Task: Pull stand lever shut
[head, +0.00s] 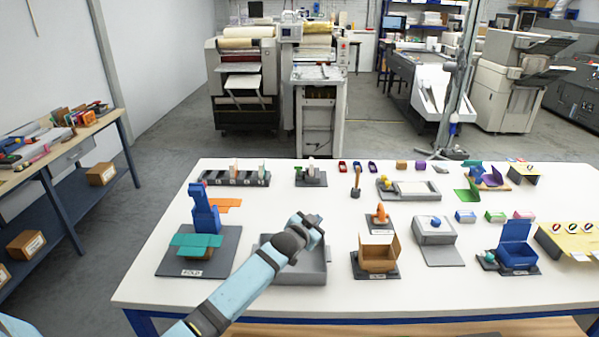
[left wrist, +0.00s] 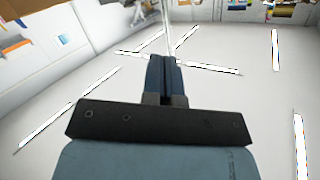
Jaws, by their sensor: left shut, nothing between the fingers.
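A small orange upright piece (head: 379,215) stands on a dark base right of the table's middle. A brown upright handle (head: 356,182) stands behind it. I cannot tell for sure which of these is the stand lever. My left gripper (head: 313,222) is shut and empty, raised over the grey tray, to the left of the orange piece and apart from both. In the left wrist view its two blue fingers (left wrist: 164,75) lie together with nothing between them, against a pale surface with bright light strips. My right gripper is not in view.
The white table (head: 150,285) carries a grey tray (head: 312,279) under my left arm, an open cardboard box (head: 378,258), a blue open box (head: 517,250) and a blue piece with teal flaps (head: 205,218).

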